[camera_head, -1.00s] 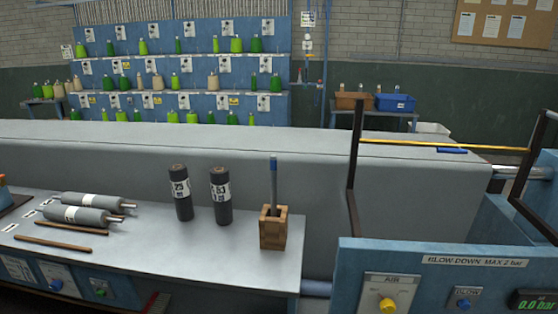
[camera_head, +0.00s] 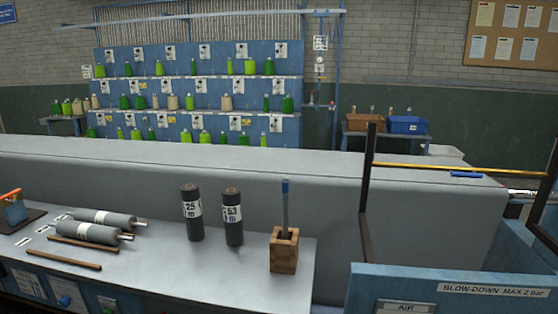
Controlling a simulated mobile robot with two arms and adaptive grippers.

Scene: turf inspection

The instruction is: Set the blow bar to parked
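A thin yellow bar (camera_head: 420,167) with a blue grip (camera_head: 466,174) runs across at the right, level with the top of the long grey bed; it looks like the blow bar. Its left end meets a dark upright post (camera_head: 369,180), and its right end reaches another dark frame at the picture's edge. The blue panel (camera_head: 450,288) marked "BLOW-DOWN MAX 2 bar" stands in front at the lower right, with an "AIR" label (camera_head: 405,307) at the bottom edge. The controls below are cut off. Neither of my grippers is in view.
A grey bench (camera_head: 190,262) at the lower left holds two grey rollers, wooden rods, two dark cylinders and a wooden block (camera_head: 284,249) with a blue-topped stick. The long grey bed (camera_head: 280,175) lies behind it. Shelves of green cones (camera_head: 200,92) stand at the back wall.

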